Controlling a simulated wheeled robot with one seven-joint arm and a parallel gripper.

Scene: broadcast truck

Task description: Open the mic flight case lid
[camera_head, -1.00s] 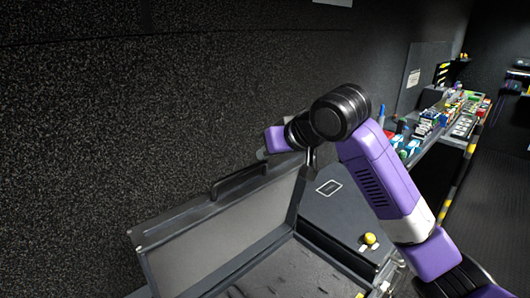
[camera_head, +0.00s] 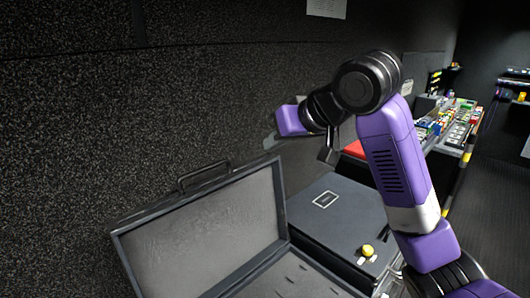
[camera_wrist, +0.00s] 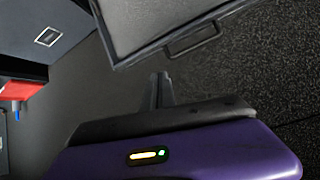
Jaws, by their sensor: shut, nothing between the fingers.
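The mic flight case (camera_head: 290,278) is dark, with its lid (camera_head: 210,232) standing open, raised and tilted back toward the speckled wall. A black carry handle (camera_head: 203,176) sits on the lid's top edge. In the wrist view, the lid (camera_wrist: 150,20) and its handle (camera_wrist: 195,38) are at the top. My gripper (camera_wrist: 161,78) is shut and empty, apart from the lid, with its fingertips just short of the handle in that view. In the head view, my arm is raised to the right of the lid, and the fingertips are hard to make out.
A closed dark case (camera_head: 338,222) with a white label and a yellow knob (camera_head: 367,250) stands right of the open case. A red item (camera_head: 355,149) lies behind my arm. A cluttered counter (camera_head: 455,130) runs along the back right. The speckled wall (camera_head: 80,130) is close behind the lid.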

